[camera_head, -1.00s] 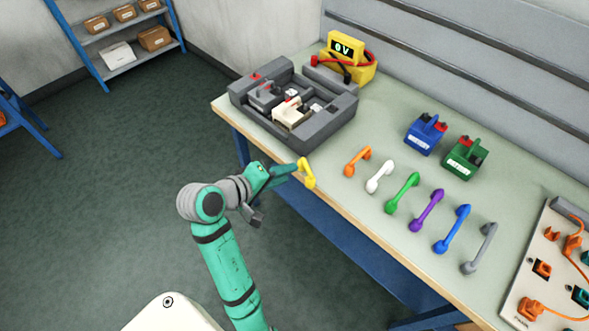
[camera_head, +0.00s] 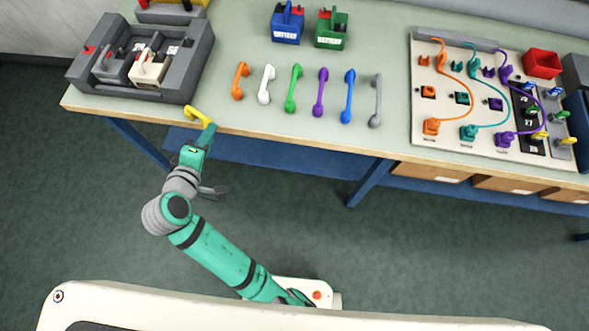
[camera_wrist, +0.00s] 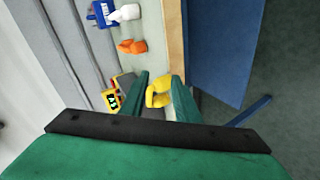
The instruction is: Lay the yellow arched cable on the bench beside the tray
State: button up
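The yellow arched cable (camera_head: 197,116) is at the tip of my gripper (camera_head: 203,127), at the bench's front edge, just right of the grey tray's front corner. In the wrist view the yellow cable (camera_wrist: 158,93) sits between the two green fingers of my gripper (camera_wrist: 160,95), which look closed on it. The grey tray (camera_head: 190,75) stands on the left end of the bench (camera_head: 240,45) and holds a dark block and a cream block. I cannot tell whether the cable touches the bench.
Orange (camera_head: 240,81), white (camera_head: 266,84), green, purple, blue and grey arched cables lie in a row right of the tray. Blue (camera_head: 287,24) and green (camera_head: 331,29) batteries stand behind them. A panel with plugged cables (camera_head: 425,80) is on the right. Bare bench lies between tray and orange cable.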

jog(key=s+d+f+m+y, duration=0.1)
jog(key=s+d+f+y, duration=0.1)
jog(key=d+f, duration=0.7)
jog(key=s+d+m+t, duration=0.1)
jog(key=s+d+m, duration=0.6)
jog(key=s+d, duration=0.5)
jog(key=shift+s+f, duration=0.25)
jog(key=shift+s, duration=0.2)
jog(key=s+d+r+m, duration=0.1)
jog(key=s+m, duration=0.1)
jog(key=s+d+r+m+t+h, duration=0.1)
jog(key=s+d+r+m, duration=0.1)
jog(key=s, duration=0.1)
jog(key=s+d+r+m+h, duration=0.1)
jog(key=s+r+m, duration=0.1)
jog(key=shift+s+d+r+t, duration=0.15)
jog(key=shift+s+d+t, duration=0.2)
jog(key=shift+t, duration=0.05)
jog(key=shift+c, duration=0.6)
jog(key=shift+s+d+r, duration=0.15)
jog(key=shift+r, duration=0.05)
grip_shut()
